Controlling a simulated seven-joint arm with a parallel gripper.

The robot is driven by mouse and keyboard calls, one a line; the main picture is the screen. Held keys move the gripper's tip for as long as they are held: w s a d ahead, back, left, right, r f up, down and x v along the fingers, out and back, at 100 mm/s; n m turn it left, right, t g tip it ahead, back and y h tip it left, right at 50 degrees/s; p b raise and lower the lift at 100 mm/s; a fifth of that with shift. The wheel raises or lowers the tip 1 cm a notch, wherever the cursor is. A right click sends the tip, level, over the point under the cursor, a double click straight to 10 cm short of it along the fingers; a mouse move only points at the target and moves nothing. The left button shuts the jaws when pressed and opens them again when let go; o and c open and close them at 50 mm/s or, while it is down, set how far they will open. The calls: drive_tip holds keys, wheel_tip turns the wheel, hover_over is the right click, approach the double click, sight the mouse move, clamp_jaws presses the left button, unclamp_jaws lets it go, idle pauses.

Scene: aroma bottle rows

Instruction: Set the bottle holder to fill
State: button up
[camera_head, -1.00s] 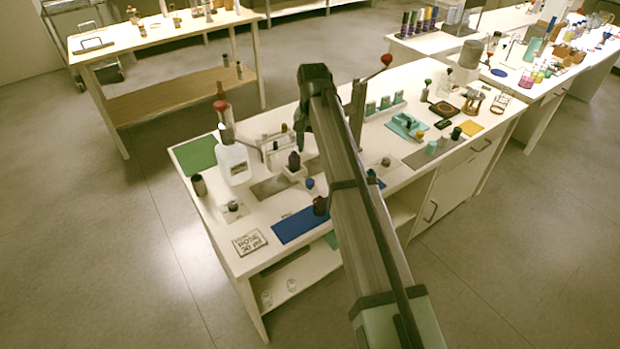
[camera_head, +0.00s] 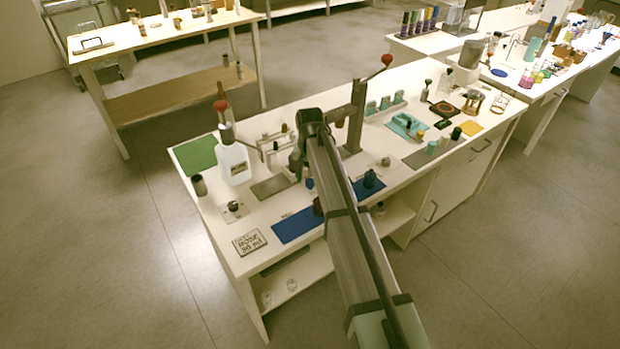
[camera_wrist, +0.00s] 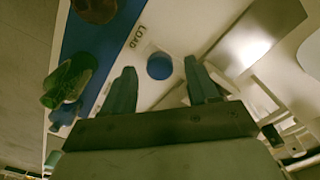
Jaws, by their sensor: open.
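A blue round knob (camera_wrist: 160,66) shows between the fingertips of my gripper (camera_wrist: 159,72) in the wrist view. The gripper is open and empty, one finger on each side of the knob, with gaps visible. The word LOAD (camera_wrist: 137,36) is printed on the white surface beside it. In the head view the blue knob (camera_head: 309,183) is a small spot just right of my gripper (camera_head: 297,166). The white bottle holder is mostly hidden behind my gripper there. I cannot read a fill mark or tell the holder's setting.
A blue mat (camera_head: 294,226) lies in front, with a dark bottle (camera_head: 318,206) at its right. A grey plate (camera_head: 270,188) lies left of my gripper. A green bottle (camera_wrist: 66,85) shows in the wrist view.

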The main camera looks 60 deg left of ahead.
drive_tip(key=shift+f, duration=0.55)
drive_tip(key=shift+c, duration=0.2)
clamp_jaws()
